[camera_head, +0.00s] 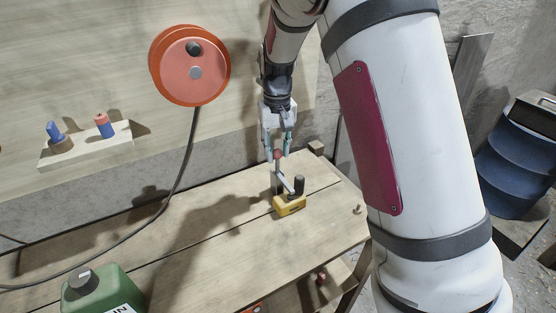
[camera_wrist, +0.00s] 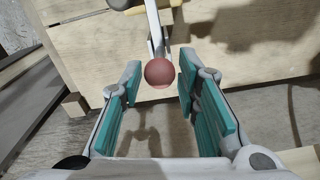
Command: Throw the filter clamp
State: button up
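The filter clamp is a yellow block (camera_head: 289,206) on the wooden bench, with a black upright knob (camera_head: 298,184) and a metal lever (camera_head: 281,179). The lever stands nearly upright and ends in a red ball (camera_head: 278,155), which also shows in the wrist view (camera_wrist: 158,73). My gripper (camera_head: 277,152) points down over the lever. In the wrist view my gripper (camera_wrist: 158,88) is open, its teal-padded fingers on either side of the ball, with gaps visible on both sides. The lower clamp is mostly cut off in that view.
The wooden bench (camera_head: 230,245) is clear left of the clamp. A green canister (camera_head: 100,292) stands at its front left. An orange round reel (camera_head: 193,66) hangs on the wall board with a dark cable running down. A blue barrel (camera_head: 515,165) stands far right.

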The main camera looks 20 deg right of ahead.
aim_at(277, 160)
jog(key=shift+f, duration=2.1)
grip_shut()
